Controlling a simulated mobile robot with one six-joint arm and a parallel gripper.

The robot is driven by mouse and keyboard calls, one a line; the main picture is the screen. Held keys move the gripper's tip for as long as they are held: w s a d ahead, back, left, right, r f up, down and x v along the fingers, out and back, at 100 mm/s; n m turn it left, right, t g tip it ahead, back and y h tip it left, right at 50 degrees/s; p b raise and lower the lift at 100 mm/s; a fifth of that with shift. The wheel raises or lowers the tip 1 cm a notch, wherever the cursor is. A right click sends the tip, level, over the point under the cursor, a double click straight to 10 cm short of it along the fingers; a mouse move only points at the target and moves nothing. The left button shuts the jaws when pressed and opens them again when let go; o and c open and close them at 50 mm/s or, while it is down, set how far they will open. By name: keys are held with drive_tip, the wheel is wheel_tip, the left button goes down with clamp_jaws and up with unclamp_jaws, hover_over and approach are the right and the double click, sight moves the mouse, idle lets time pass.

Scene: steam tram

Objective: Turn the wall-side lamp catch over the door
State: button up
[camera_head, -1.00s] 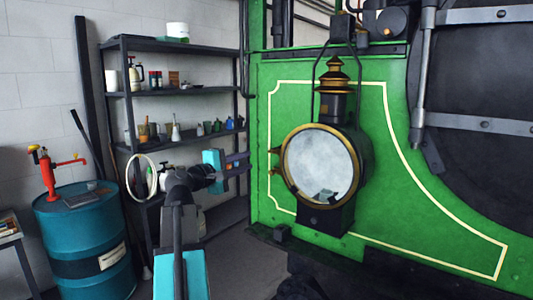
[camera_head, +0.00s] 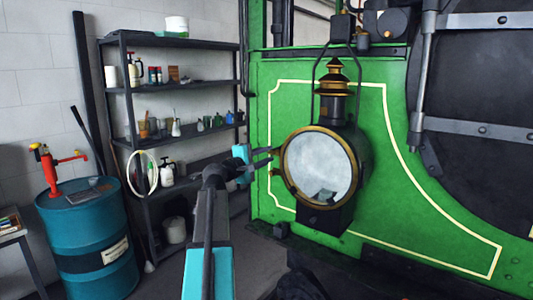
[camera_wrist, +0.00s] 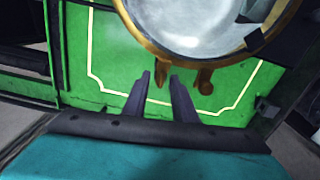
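The lamp (camera_head: 320,165) has a round glass door with a brass rim, on a green panel. Two small brass catches stick out at the rim's left side, an upper one (camera_head: 277,151) and a lower one (camera_head: 275,171). In the wrist view, one catch (camera_wrist: 161,72) shows between my fingertips and the other (camera_wrist: 205,78) lies just right of them. My gripper (camera_head: 268,156) is open, reaching in from the left at the upper catch. I cannot tell whether a finger touches it, or which catch is the wall-side one.
The green panel (camera_head: 420,225) stands close behind the lamp. A dark shelf unit (camera_head: 170,90) with bottles and pots is behind my arm at left. A blue drum (camera_head: 85,235) with a red pump stands at far left. Open floor lies between drum and panel.

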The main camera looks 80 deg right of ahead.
clamp_jaws()
drive_tip(key=shift+d+f+m+b, duration=0.15)
drive_tip(key=shift+m+b, duration=0.25)
drive_tip(key=shift+b, duration=0.6)
drive_tip(key=shift+r+m+b, duration=0.2)
drive_tip(key=shift+m+b, duration=0.1)
drive_tip(key=shift+b, duration=0.25)
unclamp_jaws()
drive_tip(key=shift+f, duration=0.1)
drive_tip(key=shift+a, duration=0.2)
